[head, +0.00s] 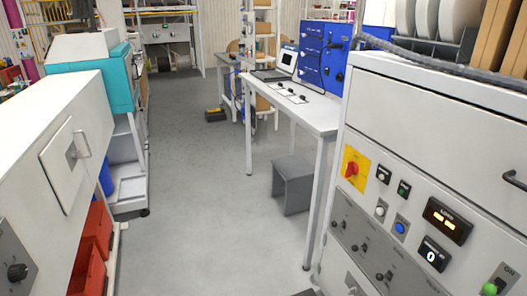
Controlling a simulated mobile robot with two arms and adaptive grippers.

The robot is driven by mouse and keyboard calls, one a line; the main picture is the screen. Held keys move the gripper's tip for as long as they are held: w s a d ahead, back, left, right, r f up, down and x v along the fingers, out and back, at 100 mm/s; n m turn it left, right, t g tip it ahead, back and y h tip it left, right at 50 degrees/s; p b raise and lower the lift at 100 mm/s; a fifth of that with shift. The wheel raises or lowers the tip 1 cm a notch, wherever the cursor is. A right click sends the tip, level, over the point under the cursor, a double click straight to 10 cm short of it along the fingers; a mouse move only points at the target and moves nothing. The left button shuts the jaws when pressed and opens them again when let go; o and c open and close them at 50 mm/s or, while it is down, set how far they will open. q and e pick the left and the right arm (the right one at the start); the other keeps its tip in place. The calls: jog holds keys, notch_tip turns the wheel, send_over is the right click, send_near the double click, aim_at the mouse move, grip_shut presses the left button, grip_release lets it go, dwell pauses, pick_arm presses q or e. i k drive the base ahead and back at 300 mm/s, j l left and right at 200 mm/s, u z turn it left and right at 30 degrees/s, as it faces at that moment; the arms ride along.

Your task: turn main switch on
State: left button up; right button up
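A red rotary switch (352,170) sits on a yellow plate (362,161) on the front of the white machine cabinet (440,120) at the right of the head view. It looks like the main switch. I cannot clearly tell which position its knob points to. Neither of my grippers is in view. Nothing covers the switch.
Several buttons, including a blue one (400,228), and a lit display (447,220) are beside the switch. A white table (315,115) with a grey stool (293,184) stands behind. Another white cabinet (45,125) is at the left. The grey floor (205,210) between is clear.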

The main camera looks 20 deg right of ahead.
aim_at(351, 167)
jog(key=i+j, duration=0.1)
jog(key=i, duration=0.6)
jog(key=i+j+u, duration=0.1)
jog(key=i, duration=0.6)
